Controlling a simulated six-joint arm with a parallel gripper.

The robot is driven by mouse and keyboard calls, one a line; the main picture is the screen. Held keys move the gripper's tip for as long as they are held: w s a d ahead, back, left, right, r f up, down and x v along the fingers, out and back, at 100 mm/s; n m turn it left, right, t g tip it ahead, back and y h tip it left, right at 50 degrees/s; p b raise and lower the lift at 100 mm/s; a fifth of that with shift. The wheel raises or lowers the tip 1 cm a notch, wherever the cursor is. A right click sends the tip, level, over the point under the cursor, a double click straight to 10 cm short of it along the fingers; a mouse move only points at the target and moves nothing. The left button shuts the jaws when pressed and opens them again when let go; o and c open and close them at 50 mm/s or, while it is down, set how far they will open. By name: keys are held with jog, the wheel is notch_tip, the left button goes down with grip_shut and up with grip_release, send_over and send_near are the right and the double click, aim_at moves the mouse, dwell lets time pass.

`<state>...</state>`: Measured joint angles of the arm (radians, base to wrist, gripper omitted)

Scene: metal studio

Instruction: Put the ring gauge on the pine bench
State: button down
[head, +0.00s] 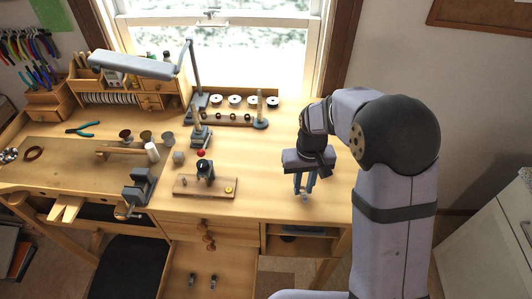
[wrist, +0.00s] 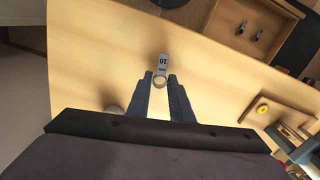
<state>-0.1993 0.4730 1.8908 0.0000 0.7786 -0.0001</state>
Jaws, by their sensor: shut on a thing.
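My gripper (head: 305,190) is over the right part of the pine bench (head: 262,190), close to its front edge. In the wrist view its two fingers (wrist: 160,84) are shut on the ring gauge (wrist: 162,66). The gauge is a small grey metal piece with a ring at the end between the fingers and a flat tag marked 10 pointing away from me. In the head view the gauge is tiny and mostly hidden at the fingertips. I cannot tell whether it touches the bench top.
A wooden board (head: 188,187) with a small dark tool and a yellow disc lies left of my gripper. An open drawer (head: 214,262) holds small dark pieces below the front edge. A desk lamp (head: 135,64) and spool rack stand farther back.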

aim_at(282, 183)
jog(key=shift+n, duration=0.4)
jog(key=w+a+b, duration=0.1)
jog(key=w+a, duration=0.2)
jog(key=shift+w+a+b, duration=0.15)
jog(key=shift+b, duration=0.2)
jog(key=w+a+r+b, duration=0.1)
jog(key=w+a+r, duration=0.1)
jog(key=w+a, duration=0.1)
jog(key=shift+a+r, duration=0.1)
jog(key=shift+r, duration=0.3)
notch_tip(282, 183, up, 6)
jog(key=s+m, duration=0.2)
jog(key=m, duration=0.1)
jog(key=shift+s+d+r, duration=0.15)
jog(key=shift+d+r, duration=0.05)
jog(key=shift+d, duration=0.05)
jog(key=shift+f+p, duration=1.25)
jog(key=shift+f, duration=3.8)
jog(key=shift+f, duration=0.1)
jog(key=c, duration=1.6)
grip_release()
